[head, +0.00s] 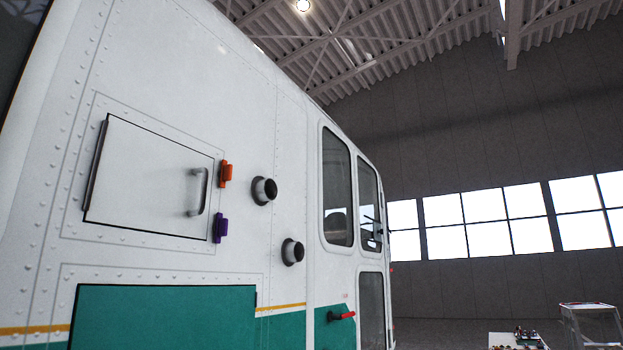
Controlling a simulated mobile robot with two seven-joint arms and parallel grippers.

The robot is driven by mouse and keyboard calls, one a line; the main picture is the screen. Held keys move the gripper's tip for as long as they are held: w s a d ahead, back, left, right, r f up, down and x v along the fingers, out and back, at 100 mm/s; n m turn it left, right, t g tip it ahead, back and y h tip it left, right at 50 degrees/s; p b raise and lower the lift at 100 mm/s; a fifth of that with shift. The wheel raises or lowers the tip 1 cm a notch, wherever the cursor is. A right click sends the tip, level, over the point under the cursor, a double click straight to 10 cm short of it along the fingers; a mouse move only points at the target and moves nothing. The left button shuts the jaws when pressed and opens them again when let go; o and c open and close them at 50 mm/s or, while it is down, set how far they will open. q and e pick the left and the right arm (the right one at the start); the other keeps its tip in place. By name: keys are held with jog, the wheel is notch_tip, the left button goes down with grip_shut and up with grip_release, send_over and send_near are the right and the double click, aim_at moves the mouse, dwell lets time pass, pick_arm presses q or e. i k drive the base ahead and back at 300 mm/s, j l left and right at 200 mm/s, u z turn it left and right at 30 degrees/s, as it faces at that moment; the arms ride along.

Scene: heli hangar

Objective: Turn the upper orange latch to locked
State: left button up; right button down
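The upper orange latch (226,174) sits on the white helicopter side, at the upper right edge of a square hatch (145,180). It stands roughly upright, with a small tab on its right side. A purple latch (220,228) sits below it at the hatch's lower right edge. The hatch has a grey vertical handle (199,192) near its right side and looks flush with the panel around it. Whether the orange latch overlaps the hatch edge is too small to tell. Neither of my grippers is in the head view.
Two dark round ports (265,190) (293,251) stick out from the hull right of the latches. A red handle (342,316) is lower right. A table with small items (517,340) stands at the far bottom right. The space right of the helicopter looks open.

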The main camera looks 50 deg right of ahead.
aim_at(225, 173)
jog(key=z, duration=1.15)
